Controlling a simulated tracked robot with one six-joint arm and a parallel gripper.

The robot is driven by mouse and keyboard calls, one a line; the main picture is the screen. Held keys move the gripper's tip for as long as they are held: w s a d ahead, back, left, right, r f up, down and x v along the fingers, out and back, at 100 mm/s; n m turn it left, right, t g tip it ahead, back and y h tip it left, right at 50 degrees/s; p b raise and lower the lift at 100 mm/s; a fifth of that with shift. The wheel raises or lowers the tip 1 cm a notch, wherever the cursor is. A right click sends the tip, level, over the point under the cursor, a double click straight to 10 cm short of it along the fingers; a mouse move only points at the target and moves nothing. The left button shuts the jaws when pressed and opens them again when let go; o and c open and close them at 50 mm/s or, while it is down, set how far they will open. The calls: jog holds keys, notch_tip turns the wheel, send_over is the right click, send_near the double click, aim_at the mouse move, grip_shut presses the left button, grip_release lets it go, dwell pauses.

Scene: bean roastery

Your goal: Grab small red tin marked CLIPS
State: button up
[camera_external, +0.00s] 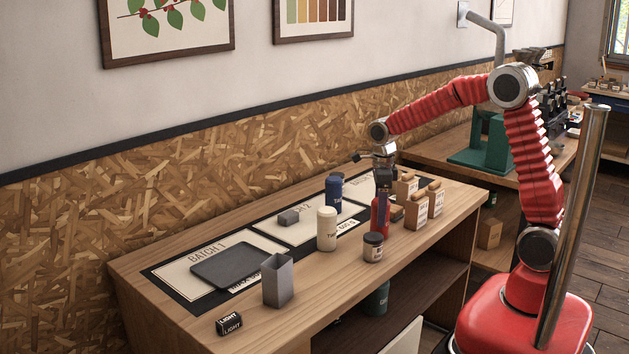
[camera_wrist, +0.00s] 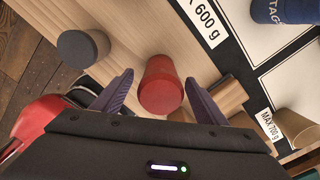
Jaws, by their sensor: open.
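A red tin (camera_external: 380,218) stands upright on the wooden counter directly below my gripper (camera_external: 383,185). Its upper part is partly hidden by the fingers, and I can read no marking on it. In the wrist view the red tin (camera_wrist: 160,90) lies between the two purple-grey fingers of my gripper (camera_wrist: 158,79), seen from above. The fingers are open, with one on each side of the tin and visible gaps between. My gripper points down and holds nothing.
A dark-lidded jar (camera_external: 373,248) stands close in front of the tin. A cream canister (camera_external: 326,230) and a blue canister (camera_external: 334,192) stand left, wooden-topped boxes (camera_external: 416,208) right. A grey tray (camera_external: 230,265), grey open container (camera_external: 278,280) and black LIGHT box (camera_external: 229,324) are farther left.

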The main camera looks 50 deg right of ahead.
jog(key=shift+d+f, duration=0.1)
jog(key=shift+f, duration=2.5)
jog(key=shift+c, duration=0.4)
jog(key=c, duration=1.3)
jog(key=shift+o, duration=0.2)
jog(key=shift+r, duration=0.15)
notch_tip(320, 180, up, 10)
jog(key=shift+f, duration=0.1)
